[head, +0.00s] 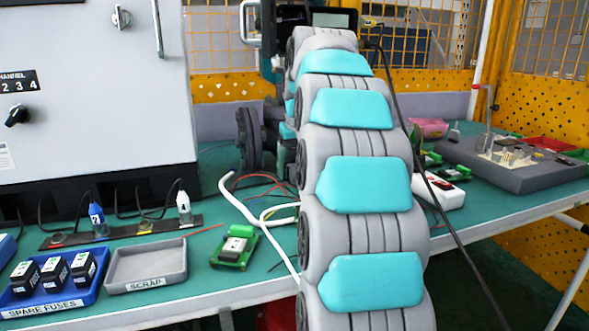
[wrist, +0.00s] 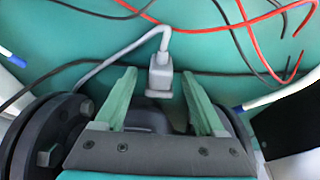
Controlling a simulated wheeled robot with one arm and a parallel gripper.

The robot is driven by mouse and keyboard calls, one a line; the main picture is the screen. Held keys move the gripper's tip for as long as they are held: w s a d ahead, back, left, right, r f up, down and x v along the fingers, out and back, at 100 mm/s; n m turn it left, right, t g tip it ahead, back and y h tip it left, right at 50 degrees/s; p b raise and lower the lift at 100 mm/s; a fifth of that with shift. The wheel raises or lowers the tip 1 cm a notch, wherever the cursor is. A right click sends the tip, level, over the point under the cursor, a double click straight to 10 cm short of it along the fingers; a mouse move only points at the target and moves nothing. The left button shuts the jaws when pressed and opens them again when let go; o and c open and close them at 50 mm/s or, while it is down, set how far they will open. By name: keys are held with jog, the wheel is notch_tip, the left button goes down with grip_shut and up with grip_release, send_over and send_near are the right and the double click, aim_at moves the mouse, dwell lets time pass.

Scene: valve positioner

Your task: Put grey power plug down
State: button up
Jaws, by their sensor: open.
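The grey power plug (wrist: 160,79) shows in the wrist view, on or just above the teal bench top, with its grey cable (wrist: 128,49) looping up and off to the left. My gripper (wrist: 159,72) is open, with its two green fingers on either side of the plug. There is a visible gap between the plug and each finger. I cannot tell whether the plug's lower end touches the bench. In the head view, my arm hides the gripper and the plug.
Red and black wires lie beyond the plug on the bench (wrist: 100,30). In the head view, a grey scrap tray (head: 146,281), a blue spare fuses tray (head: 52,298) and a green circuit board (head: 235,247) are left of my arm. A grey cabinet (head: 90,90) stands behind them.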

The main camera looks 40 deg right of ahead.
jog(key=v, duration=0.7)
jog(key=shift+r, duration=0.3)
jog(key=shift+s, duration=0.25)
